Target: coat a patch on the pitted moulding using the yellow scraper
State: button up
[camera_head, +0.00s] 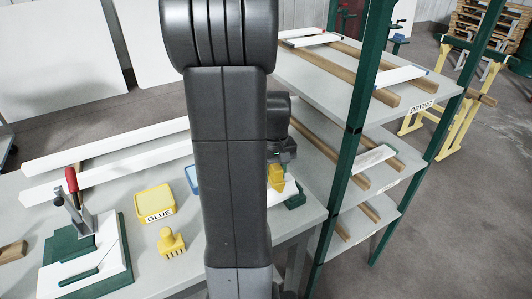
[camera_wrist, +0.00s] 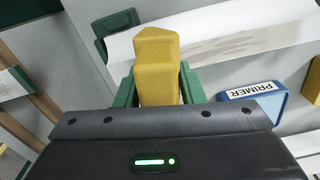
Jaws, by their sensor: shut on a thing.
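My gripper (camera_wrist: 158,88) is shut on the yellow scraper (camera_wrist: 152,62), which sits between two green jaw pieces in the wrist view. The white moulding (camera_wrist: 280,24) runs across the top of that view, with a greyish, rough-looking patch (camera_wrist: 235,43) to the right of the scraper. The scraper overlaps the moulding near its left end; I cannot tell whether they touch. In the head view the scraper (camera_head: 276,174) shows just right of my arm, which hides most of the moulding.
A green support (camera_wrist: 117,25) is at the moulding's left end. The blue PRIMER tray (camera_wrist: 262,98) lies close by. The yellow GLUE tray (camera_head: 155,201), a yellow brush-like tool (camera_head: 171,243) and a red-handled clamp (camera_head: 74,195) are left on the table. The drying rack (camera_head: 430,95) stands right.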

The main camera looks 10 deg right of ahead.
jog(key=shift+s+a, duration=0.1)
jog(key=shift+a, duration=0.35)
jog(key=r, duration=0.1)
jog(key=r+p, duration=0.1)
jog(key=r, duration=0.1)
jog(key=shift+a+p, duration=0.25)
jog(key=shift+p, duration=0.1)
jog(key=shift+s+d+r+p, duration=0.1)
jog(key=shift+d+r+p, duration=0.1)
jog(key=shift+r+p, duration=1.95)
jog(key=shift+r, duration=0.5)
